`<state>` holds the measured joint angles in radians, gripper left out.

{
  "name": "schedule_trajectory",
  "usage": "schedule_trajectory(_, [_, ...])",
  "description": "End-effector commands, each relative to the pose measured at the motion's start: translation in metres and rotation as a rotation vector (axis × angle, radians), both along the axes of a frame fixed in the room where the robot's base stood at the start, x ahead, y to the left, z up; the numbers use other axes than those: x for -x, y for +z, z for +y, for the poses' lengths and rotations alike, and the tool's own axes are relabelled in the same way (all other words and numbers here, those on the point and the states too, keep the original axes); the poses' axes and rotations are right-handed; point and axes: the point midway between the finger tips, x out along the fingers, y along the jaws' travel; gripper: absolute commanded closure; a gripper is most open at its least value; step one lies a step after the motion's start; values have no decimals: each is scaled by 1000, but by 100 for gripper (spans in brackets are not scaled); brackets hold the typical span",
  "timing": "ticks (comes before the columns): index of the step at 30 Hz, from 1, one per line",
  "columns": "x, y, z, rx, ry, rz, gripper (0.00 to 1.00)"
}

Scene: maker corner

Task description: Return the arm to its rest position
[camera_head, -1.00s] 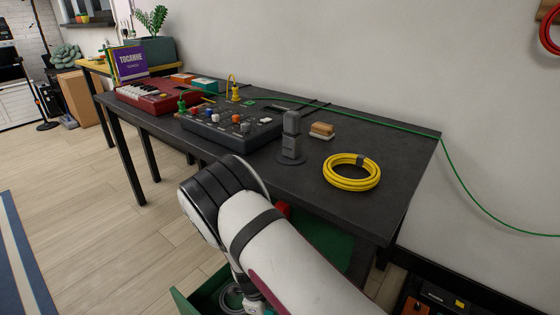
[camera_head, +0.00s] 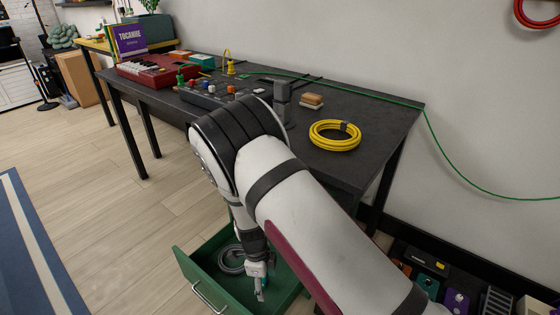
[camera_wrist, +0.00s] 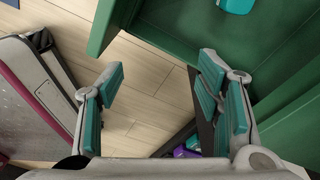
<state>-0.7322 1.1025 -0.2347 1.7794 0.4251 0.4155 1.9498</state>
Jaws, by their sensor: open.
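My gripper (camera_head: 260,292) hangs down at the end of my bent arm, over the open green drawer (camera_head: 196,270) under the dark table. In the wrist view, my gripper (camera_wrist: 160,88) is open, its teal-padded fingers wide apart with nothing between them. Light wood floor shows between the fingers. The green drawer wall (camera_wrist: 105,25) is at the top of that view, and green panels fill the upper right behind the right finger. I cannot tell whether the fingers touch the drawer.
A grey coiled cable (camera_head: 231,258) lies in the drawer. Several boxes (camera_head: 455,300) stand on the floor at lower right.

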Motion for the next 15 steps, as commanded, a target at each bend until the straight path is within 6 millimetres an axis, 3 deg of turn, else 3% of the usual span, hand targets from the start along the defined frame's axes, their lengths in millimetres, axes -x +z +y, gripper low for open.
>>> schedule_trajectory(8, [-9,75,-7,-72,128,26,41])
schedule_trajectory(15, [-4,180,-31,-169,348,43,41])
